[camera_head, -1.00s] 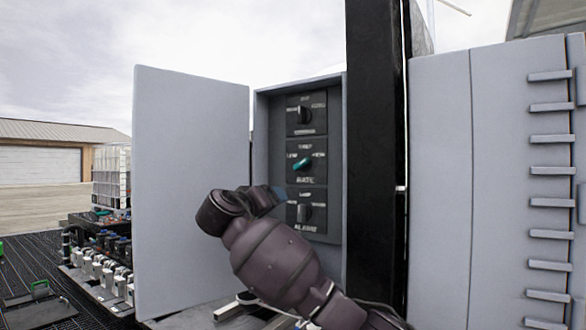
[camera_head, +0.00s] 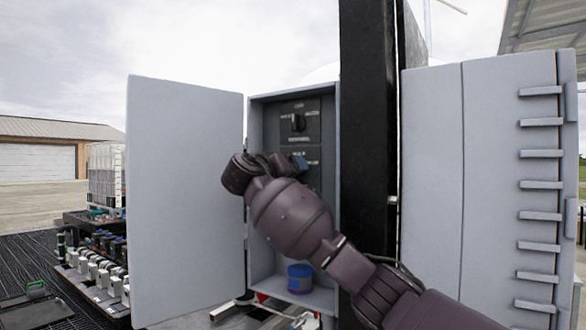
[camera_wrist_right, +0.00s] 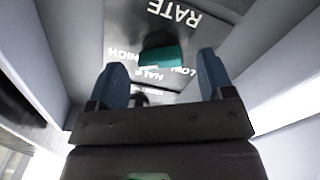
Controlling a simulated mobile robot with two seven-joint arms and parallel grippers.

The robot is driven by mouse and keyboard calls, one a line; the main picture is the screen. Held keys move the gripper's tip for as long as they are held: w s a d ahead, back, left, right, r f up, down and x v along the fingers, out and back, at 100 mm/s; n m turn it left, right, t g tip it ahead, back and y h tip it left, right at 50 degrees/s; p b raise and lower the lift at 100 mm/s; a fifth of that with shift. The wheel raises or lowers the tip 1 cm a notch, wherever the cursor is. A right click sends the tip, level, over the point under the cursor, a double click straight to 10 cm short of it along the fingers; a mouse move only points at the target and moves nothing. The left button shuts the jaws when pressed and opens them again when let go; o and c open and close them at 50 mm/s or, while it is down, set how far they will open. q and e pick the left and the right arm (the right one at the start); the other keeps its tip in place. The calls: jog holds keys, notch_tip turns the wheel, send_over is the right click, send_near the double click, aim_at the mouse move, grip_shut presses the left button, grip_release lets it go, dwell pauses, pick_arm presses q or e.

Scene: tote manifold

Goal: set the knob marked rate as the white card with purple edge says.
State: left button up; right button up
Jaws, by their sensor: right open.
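The teal rate knob (camera_wrist_right: 162,52) is in the right wrist view, on a dark panel marked RATE, HIGH, HALF and LOW. The lettering appears upside down there, and I cannot tell the knob's exact setting. My right gripper (camera_wrist_right: 162,82) is open, one blue finger on each side of the knob in the picture; contact does not show. In the head view, my right gripper (camera_head: 299,162) is at the rate panel (camera_head: 312,154) and hides the knob. The white card with purple edge is not visible. My left gripper is not in view.
The grey cabinet (camera_head: 254,115) stands open, its door (camera_head: 185,200) swung left. A black knob (camera_head: 298,122) is above the rate panel. A blue tub (camera_head: 300,278) sits at the cabinet bottom. A black post (camera_head: 367,120) stands close on the right.

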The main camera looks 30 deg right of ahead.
jog(key=shift+x, duration=1.05)
jog(key=shift+c, duration=0.4)
jog(key=c, duration=0.8)
jog(key=shift+c, duration=0.2)
jog(key=n, duration=2.4)
